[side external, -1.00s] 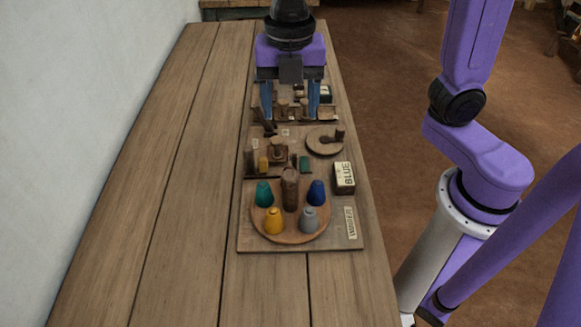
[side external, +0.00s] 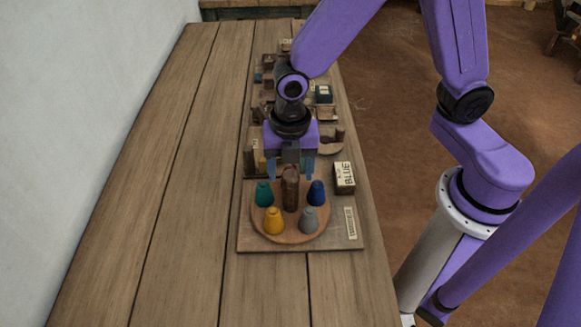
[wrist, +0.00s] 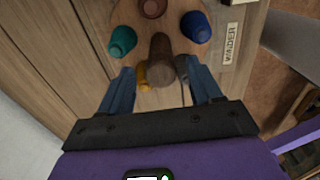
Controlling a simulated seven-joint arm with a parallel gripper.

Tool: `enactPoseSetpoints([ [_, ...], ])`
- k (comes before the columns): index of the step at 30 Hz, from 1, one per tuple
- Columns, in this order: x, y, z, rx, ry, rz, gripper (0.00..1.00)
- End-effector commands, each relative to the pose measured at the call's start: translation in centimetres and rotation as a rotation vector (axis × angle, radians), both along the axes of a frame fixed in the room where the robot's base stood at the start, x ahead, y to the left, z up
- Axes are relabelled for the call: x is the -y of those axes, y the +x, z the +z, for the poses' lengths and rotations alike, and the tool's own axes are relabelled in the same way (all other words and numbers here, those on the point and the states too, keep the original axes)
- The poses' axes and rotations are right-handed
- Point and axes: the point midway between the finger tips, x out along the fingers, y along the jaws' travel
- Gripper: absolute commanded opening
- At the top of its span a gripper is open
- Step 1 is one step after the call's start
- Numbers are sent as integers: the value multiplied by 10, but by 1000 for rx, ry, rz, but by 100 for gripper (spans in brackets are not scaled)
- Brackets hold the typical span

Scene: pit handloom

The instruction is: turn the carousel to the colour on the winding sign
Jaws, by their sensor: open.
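The carousel (side external: 291,233) is a round wooden disc on a board, with a brown post (side external: 290,192) rising at its middle. Around it stand a teal cone (side external: 263,194), a yellow cone (side external: 274,221), a grey cone (side external: 309,220) and a blue cone (side external: 316,193). A reddish-brown cone (wrist: 152,8) shows in the wrist view; the post hides it in the side view. The winding sign (side external: 345,177) is a box reading "BLUE", right of the carousel. My gripper (side external: 290,175) is open above the post, its fingers (wrist: 160,76) spread either side and no object held.
A small "WINDER" label (side external: 351,223) lies on the board's right side. Behind my gripper, other wooden fixtures, including a round piece (side external: 332,146), are partly hidden. The left side of the table (side external: 150,200) is clear.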

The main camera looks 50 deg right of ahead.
Motion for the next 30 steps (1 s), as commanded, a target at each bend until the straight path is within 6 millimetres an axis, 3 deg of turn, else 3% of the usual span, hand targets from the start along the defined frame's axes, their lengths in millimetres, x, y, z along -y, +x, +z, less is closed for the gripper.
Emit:
enactPoseSetpoints([
  [11, 0, 0, -4, 0, 0, 0, 61],
  [15, 0, 0, -4, 0, 0, 0, 15],
  [17, 0, 0, -4, 0, 0, 0, 0],
  [30, 0, 0, -4, -1, -1, 84, 0],
])
